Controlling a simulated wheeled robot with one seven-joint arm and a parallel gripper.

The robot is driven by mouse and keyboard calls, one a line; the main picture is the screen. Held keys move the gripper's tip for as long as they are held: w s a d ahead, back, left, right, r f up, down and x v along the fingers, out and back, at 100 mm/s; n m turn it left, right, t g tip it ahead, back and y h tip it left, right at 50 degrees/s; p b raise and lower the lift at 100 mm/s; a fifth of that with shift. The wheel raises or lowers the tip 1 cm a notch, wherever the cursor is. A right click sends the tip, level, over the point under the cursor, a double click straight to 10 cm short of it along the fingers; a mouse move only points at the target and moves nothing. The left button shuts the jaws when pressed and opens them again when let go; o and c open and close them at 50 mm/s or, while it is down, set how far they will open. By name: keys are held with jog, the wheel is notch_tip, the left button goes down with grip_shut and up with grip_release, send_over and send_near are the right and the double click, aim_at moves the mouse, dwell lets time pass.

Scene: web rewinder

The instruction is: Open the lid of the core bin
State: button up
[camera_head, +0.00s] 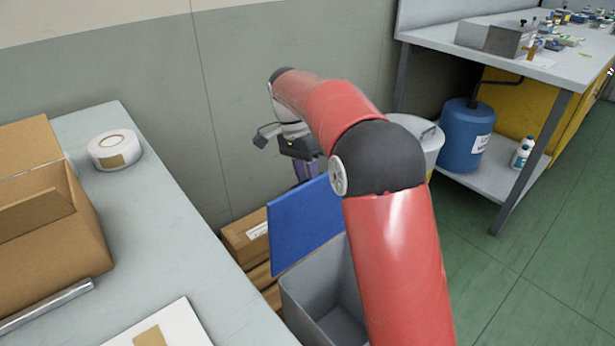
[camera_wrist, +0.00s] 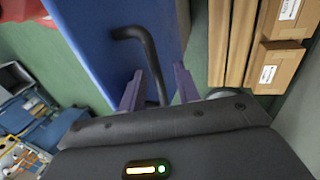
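The core bin (camera_head: 318,290) is a grey open-topped box beside the table, with part of its empty-looking inside showing. Its blue lid (camera_head: 298,225) stands steeply raised at the bin's back side. In the wrist view the lid (camera_wrist: 95,45) fills the upper left, with a black bent handle (camera_wrist: 148,50) on its face. My gripper (camera_wrist: 158,72) has its purple fingers apart, one on each side of the handle's end, with gaps visible. In the head view my gripper (camera_head: 305,170) is just above the lid's top edge. My red arm hides the bin's right side.
A grey table (camera_head: 170,225) with an open carton (camera_head: 50,240) and a tape roll (camera_head: 114,150) stands left. Cardboard boxes (camera_head: 245,240) lie behind the bin by the wall. A blue drum (camera_head: 465,135) and workbench (camera_head: 500,60) stand right; green floor there is clear.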

jog(key=shift+r, duration=0.15)
jog(key=v, duration=0.7)
jog(key=shift+r, duration=0.2)
jog(key=shift+a, duration=0.1)
